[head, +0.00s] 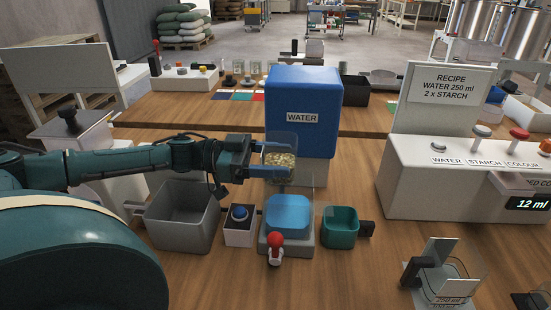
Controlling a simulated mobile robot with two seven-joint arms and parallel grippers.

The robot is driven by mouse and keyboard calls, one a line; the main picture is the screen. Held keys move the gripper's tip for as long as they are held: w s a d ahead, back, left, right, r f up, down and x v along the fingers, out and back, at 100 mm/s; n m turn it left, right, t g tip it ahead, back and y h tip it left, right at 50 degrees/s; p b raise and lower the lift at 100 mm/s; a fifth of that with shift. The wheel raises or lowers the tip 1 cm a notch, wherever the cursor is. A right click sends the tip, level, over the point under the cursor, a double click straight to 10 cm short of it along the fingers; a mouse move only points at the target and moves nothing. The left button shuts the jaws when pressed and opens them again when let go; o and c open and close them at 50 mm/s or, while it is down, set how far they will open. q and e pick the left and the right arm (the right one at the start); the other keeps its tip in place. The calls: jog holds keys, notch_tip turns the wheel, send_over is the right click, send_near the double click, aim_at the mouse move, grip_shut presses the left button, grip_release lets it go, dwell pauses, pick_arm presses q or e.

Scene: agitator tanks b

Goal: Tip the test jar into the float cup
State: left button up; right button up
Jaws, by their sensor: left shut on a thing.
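My left gripper (243,158) comes in from the left and is shut on a clear, square-sided jar, which I take for the test jar (280,163). The jar holds pale yellow granules and looks upright, in front of the blue WATER tank. A teal open cup (340,228) with a dark handle stands on the table to the lower right of the jar; it may be the float cup, but no label shows. The jar is apart from it. My right gripper is not in view.
The WATER tank (303,95) is behind. A clear measuring vessel (447,270) stands right, below the recipe console (445,185).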

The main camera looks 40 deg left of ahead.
pick_arm(q)
jog(key=shift+w+a, duration=0.15)
jog(key=shift+w, duration=0.1)
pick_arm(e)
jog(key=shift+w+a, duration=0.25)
pick_arm(q)
jog(key=shift+r, duration=0.15)
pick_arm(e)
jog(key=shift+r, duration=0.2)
pick_arm(q)
jog(key=shift+r+p, duration=0.1)
jog(key=shift+p, duration=0.3)
jog(key=shift+a+r+p, duration=0.1)
jog(key=shift+r+p, duration=0.2)
jog(key=shift+p, duration=0.2)
jog(key=shift+a+r+m+g+y+p, duration=0.2)
jog(key=shift+r+m+g+y+p, duration=0.1)
jog(key=shift+m+y+p, duration=0.15)
jog(key=shift+w+a+r+m+g+y+p, duration=0.1)
jog(key=shift+a+r+m+g+y+p, duration=0.25)
jog(key=shift+m+y+p, duration=0.5)
jog(key=shift+d+f, duration=0.1)
jog(key=shift+f, duration=0.3)
jog(key=shift+r, duration=0.15)
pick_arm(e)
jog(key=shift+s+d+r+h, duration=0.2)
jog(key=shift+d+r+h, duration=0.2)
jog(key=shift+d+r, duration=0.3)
